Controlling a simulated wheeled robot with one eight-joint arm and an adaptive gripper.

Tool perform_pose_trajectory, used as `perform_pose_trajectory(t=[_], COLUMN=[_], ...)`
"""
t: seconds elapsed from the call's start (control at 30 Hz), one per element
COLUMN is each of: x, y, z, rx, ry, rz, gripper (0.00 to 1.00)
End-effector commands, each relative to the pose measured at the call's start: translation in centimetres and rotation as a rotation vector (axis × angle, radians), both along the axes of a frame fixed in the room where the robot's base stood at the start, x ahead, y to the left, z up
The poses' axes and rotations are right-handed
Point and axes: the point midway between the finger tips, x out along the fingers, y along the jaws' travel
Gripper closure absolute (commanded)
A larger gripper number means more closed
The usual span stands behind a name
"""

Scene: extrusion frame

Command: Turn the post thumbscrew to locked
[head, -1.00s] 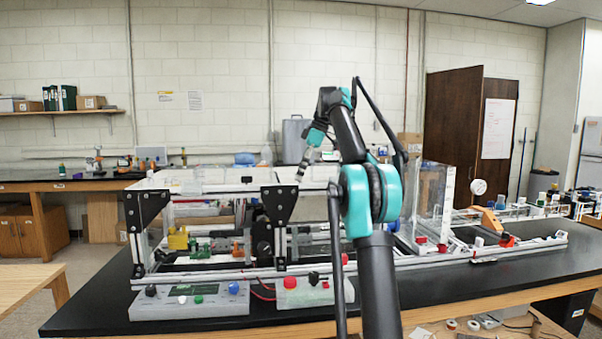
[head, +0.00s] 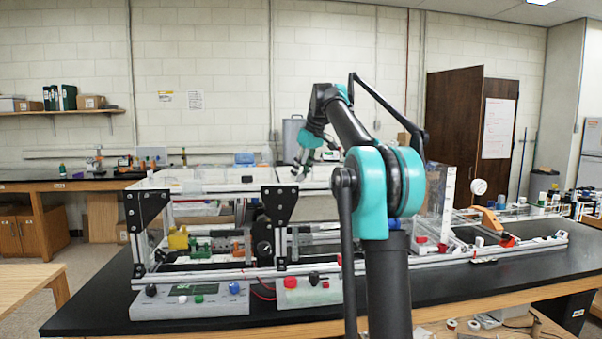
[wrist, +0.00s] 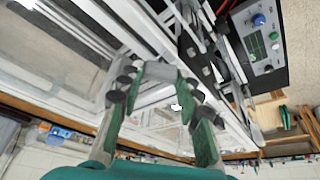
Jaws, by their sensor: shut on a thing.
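My gripper (head: 298,172) is at the upper rail of the extrusion frame (head: 230,187), just right of the black corner bracket (head: 279,203) on the front post. The wrist view shows my gripper (wrist: 160,82) with its two fingers apart, shut on a small grey part (wrist: 160,72) between the tips. I cannot tell from its shape whether this part is the post thumbscrew. A dark round knob (head: 264,249) shows lower down beside the front post. No locked mark is legible.
A control box (head: 190,301) with coloured knobs stands in front of the frame, beside a second box (head: 307,292) with red buttons. A clear panel (head: 433,205) stands to the right. Frame bars crowd the space around my gripper; the air above is free.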

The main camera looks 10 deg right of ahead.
Motion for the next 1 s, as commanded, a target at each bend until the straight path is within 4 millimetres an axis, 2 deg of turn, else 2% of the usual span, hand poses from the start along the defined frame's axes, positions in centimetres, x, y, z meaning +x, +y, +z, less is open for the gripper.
perform_pose_trajectory(t=[0.5,0.73,1.0], x=[-0.14,-0.14,-0.15], y=[0.31,0.34,0.38], z=[0.03,0.03,0.02], rx=[-0.001,-0.001,-0.001], ry=[-0.001,0.0,0.0], rz=[-0.453,-0.585,-0.659], gripper=[0.95,0.95,0.95])
